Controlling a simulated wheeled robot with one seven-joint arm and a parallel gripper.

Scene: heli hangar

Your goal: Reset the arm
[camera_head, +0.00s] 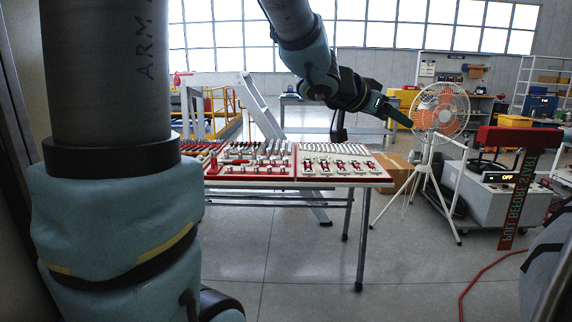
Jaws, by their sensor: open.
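My arm rises at the left of the head view and comes down from the top middle. My gripper (396,116) is at its end, right of centre, pointing to the right and slightly down. It is up in the air, above the level of the table top and in line with the fan behind it. The fingers are small and dark green here. I see nothing held between them.
A table (357,184) with red trays of tools (337,165) stands below and left of my gripper. A standing fan (440,110) is behind at right. A cardboard box (392,170), a grey cart (490,200) and a red hose (482,277) are at right.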

